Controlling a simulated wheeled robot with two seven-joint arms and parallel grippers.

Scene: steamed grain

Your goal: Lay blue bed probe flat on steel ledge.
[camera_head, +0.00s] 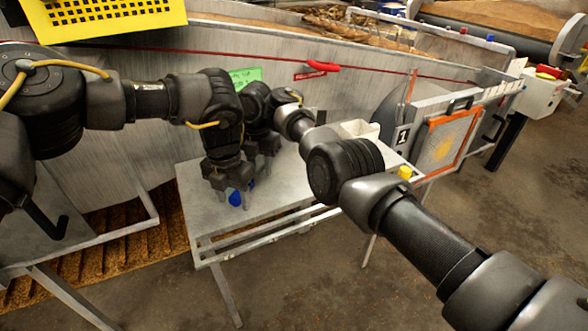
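A small blue thing (236,199), likely the blue bed probe, shows at the fingers of my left gripper (234,191), low over the left part of a grey steel surface (285,192), likely the ledge. Another bit of blue shows just right of the fingers. Most of the blue thing is hidden by the gripper, and I cannot tell whether it is gripped or touches the steel. My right gripper (267,163) is just behind and to the right, over the same surface. Its fingers are small, dark and partly hidden, so their opening is unclear.
A curved metal vat wall (130,150) with a red handle (317,66) rises behind the steel surface. A white container (358,130) and a yellow thing (404,172) are at the right. A yellow perforated crate (105,15) is at upper left. The front right of the surface looks clear.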

